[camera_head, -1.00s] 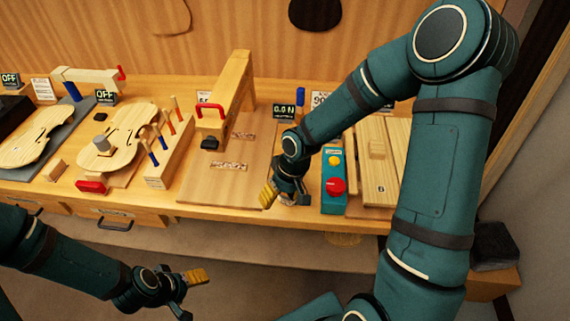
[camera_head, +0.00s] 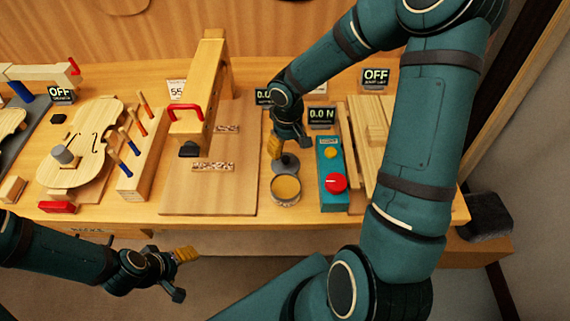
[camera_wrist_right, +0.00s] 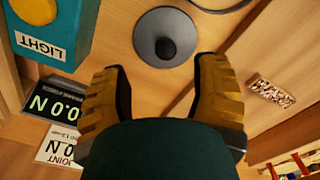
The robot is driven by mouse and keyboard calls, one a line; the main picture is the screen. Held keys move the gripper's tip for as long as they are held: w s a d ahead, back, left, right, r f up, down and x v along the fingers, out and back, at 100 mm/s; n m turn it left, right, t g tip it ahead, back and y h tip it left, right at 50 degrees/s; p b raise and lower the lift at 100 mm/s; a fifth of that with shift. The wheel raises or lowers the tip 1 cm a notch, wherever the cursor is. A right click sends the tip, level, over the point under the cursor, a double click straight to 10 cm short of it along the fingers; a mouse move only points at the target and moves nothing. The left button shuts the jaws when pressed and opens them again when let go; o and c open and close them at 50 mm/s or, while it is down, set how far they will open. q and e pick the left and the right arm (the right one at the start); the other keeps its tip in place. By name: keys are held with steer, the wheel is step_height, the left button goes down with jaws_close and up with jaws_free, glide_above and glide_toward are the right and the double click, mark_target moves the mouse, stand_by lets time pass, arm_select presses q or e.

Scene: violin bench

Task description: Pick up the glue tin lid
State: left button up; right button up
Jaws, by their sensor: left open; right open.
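The glue tin lid is a grey disc with a dark round knob (camera_wrist_right: 165,37), lying flat on the bench in the right wrist view. In the head view the lid (camera_head: 286,163) shows partly below my right gripper (camera_head: 289,148), just behind the round glue tin (camera_head: 285,190), which stands uncovered with amber glue inside. My right gripper is open and empty; in the wrist view its yellow-padded fingers (camera_wrist_right: 163,78) are spread, with the lid beyond their tips. My left gripper (camera_head: 184,272) is open and empty in front of the bench.
A teal switch box (camera_head: 332,172) with yellow and red buttons stands right of the tin. A wooden board (camera_head: 235,200) with a clamp frame (camera_head: 207,85) is to the left. A tool rack (camera_head: 150,165) and violin body (camera_head: 88,145) stand further left. Small readouts stand behind.

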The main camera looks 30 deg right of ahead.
mark_target(286, 158)
steer(key=shift+s+a+f+b, duration=0.1)
steer(key=shift+f+b, duration=0.15)
steer(key=shift+f, duration=0.8)
steer(key=shift+a+f+b, duration=0.15)
steer(key=shift+f+b, duration=0.1)
steer(key=shift+f, duration=0.8)
steer(key=shift+s+a+f+b, duration=0.1)
steer(key=shift+f+b, duration=0.15)
steer(key=shift+f, duration=0.8)
jaws_close()
